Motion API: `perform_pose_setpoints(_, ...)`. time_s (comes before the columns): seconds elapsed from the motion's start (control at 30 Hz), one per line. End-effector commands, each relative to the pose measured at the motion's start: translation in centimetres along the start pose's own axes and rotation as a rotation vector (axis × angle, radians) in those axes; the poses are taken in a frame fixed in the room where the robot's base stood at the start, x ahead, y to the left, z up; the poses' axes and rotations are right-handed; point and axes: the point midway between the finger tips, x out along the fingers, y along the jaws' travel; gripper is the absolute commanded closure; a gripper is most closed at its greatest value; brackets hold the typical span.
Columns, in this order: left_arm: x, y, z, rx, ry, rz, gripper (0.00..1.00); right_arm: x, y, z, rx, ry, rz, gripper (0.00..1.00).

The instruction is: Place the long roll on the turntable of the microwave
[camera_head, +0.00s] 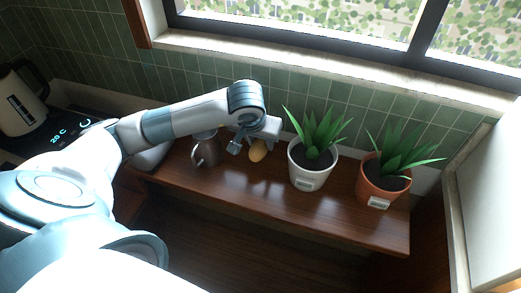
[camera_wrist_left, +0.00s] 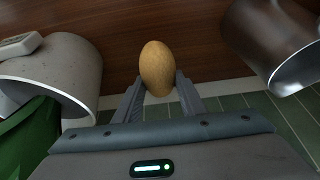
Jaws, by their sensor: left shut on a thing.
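The long roll (camera_head: 258,151) is a golden-brown oval at the wooden shelf, between a dark mug and a white plant pot. In the left wrist view the roll (camera_wrist_left: 157,66) sits between the two fingers, its far end sticking out past the tips. My left gripper (camera_head: 247,147) is shut on the roll. I cannot tell whether the roll still touches the shelf. My right gripper is not in view. I see no microwave or turntable in either view.
The wooden shelf (camera_head: 335,213) has a dark metallic mug (camera_head: 207,150) left of the roll. A white pot (camera_head: 310,172) and a terracotta pot (camera_head: 379,187) with plants stand to the right. A kettle (camera_head: 21,103) stands far left. A tiled wall (camera_head: 180,80) rises behind.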

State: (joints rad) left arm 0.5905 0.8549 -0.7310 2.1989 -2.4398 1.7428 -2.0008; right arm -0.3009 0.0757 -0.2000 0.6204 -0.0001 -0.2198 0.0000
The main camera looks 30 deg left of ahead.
Motion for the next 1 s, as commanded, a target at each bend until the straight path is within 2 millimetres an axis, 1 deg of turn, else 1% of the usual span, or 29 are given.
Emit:
perform_pose_setpoints(0.13, 1.2, 0.0, 0.6, 0.000, -0.001, 0.000, 0.85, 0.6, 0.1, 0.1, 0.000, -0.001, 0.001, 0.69)
perform_pose_setpoints(0.23, 2.4, 0.1, 1.1, 0.000, -0.003, 0.001, 0.85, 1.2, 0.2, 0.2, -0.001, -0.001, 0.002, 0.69)
perform_pose_setpoints(0.37, 3.4, 0.0, 1.5, 0.000, -0.002, 0.001, 0.85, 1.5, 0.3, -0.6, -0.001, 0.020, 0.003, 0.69)
perform_pose_setpoints(0.57, 3.4, 0.0, 1.5, 0.000, 0.000, 0.000, 0.85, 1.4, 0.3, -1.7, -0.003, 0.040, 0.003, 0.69)
perform_pose_setpoints(1.0, 3.6, 0.0, 1.5, 0.000, 0.000, 0.000, 0.85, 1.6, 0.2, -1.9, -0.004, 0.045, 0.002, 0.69)
